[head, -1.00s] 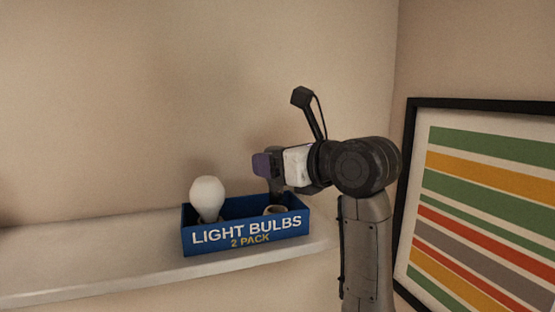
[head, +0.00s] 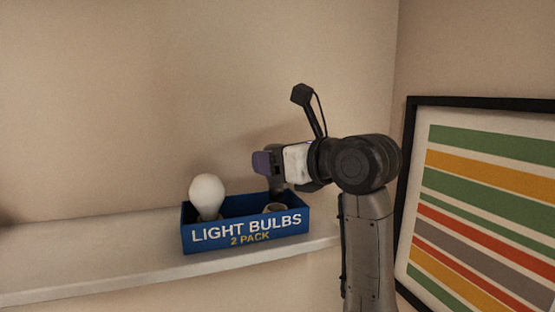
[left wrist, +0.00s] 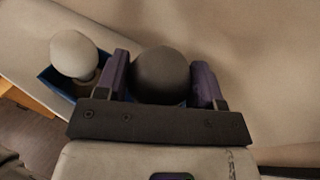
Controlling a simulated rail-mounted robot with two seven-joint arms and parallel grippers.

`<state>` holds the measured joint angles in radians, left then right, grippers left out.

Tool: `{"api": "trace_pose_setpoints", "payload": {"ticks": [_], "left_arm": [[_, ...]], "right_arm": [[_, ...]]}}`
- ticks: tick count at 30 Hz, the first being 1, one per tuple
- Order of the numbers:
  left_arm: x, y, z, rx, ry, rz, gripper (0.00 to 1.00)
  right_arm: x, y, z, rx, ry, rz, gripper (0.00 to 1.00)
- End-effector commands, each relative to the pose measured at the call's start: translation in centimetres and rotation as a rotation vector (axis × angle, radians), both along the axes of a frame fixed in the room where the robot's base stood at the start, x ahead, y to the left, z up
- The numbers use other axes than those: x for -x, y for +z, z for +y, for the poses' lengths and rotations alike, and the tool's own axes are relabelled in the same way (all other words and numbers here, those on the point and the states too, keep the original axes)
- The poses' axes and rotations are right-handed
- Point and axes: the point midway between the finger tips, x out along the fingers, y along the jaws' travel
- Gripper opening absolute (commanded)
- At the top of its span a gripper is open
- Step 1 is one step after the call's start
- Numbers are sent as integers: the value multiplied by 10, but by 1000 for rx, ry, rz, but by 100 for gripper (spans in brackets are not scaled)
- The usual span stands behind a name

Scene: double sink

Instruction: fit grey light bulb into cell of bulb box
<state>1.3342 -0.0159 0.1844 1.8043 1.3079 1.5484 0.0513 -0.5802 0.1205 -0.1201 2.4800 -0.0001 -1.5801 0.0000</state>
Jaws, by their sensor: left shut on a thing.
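The grey light bulb (left wrist: 162,74) is dark and round, held between the two purple fingers of my left gripper (left wrist: 160,82) in the left wrist view. In the head view my left gripper (head: 268,163) is over the right part of the blue bulb box (head: 210,236). The grey bulb (head: 276,184) shows only partly there, below the fingers and above the right cell. A pale round collar (head: 275,207) shows in that cell. I cannot tell whether the bulb's base is inside it. My right gripper is not in view.
A white bulb (head: 207,194) stands in the left cell of the box; it also shows in the left wrist view (left wrist: 73,53). The box sits on a pale shelf (head: 90,257) against the wall. The shelf is clear to the left. A striped framed picture (head: 480,200) hangs at right.

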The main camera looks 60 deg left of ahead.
Motion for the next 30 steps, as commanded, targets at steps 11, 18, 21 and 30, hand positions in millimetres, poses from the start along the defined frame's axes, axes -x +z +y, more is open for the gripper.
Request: {"api": "trace_pose_setpoints", "payload": {"ticks": [11, 18, 21, 30], "left_arm": [[0, 0, 0, -1, 1, 0, 49], [0, 0, 0, -1, 1, 0, 49], [0, 0, 0, -1, 1, 0, 49], [0, 0, 0, 1, -1, -1, 49]], "right_arm": [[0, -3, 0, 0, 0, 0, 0], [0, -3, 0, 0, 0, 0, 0], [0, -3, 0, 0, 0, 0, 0], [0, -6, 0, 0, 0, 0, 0]]}}
